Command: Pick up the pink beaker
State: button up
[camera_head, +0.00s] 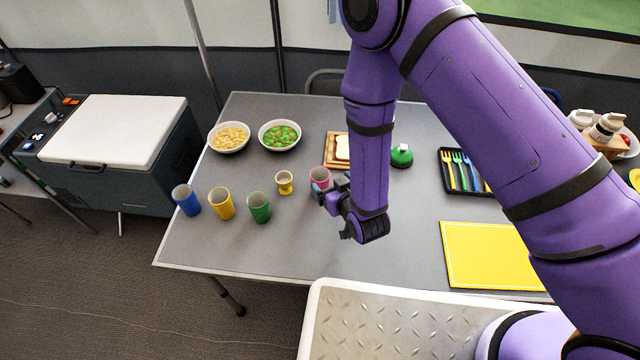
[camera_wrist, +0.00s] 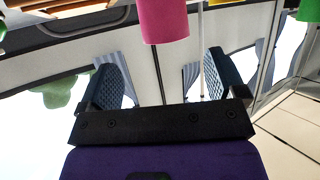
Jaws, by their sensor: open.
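The pink beaker (camera_head: 319,174) stands on the grey table, partly hidden by my gripper in the head view. In the wrist view the pink beaker (camera_wrist: 163,20) shows at the top centre, cut by the frame edge, beyond the fingertips and roughly in line with the gap. My gripper (camera_head: 327,192) is at the near right side of the beaker in the head view. In the wrist view my gripper (camera_wrist: 162,76) is open, its two fingers wide apart with nothing between them. I cannot tell the exact distance to the beaker.
Left of the pink beaker stand a small yellow mug (camera_head: 284,182) and green (camera_head: 259,207), yellow (camera_head: 221,204) and blue (camera_head: 186,200) beakers. Behind are two bowls (camera_head: 229,137) (camera_head: 280,135) and a wooden board (camera_head: 333,160). A yellow mat (camera_head: 490,255) lies right.

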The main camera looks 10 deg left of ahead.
aim_at(316, 170)
jog(key=shift+s+a+x, duration=0.1)
jog(key=shift+x, duration=1.75)
jog(key=shift+s+a+x, duration=0.1)
jog(key=shift+a+x, duration=0.05)
jog(key=shift+x, duration=1.7)
jog(key=shift+s, duration=0.1)
jog(key=c, duration=1)
jog(key=shift+r, duration=0.1)
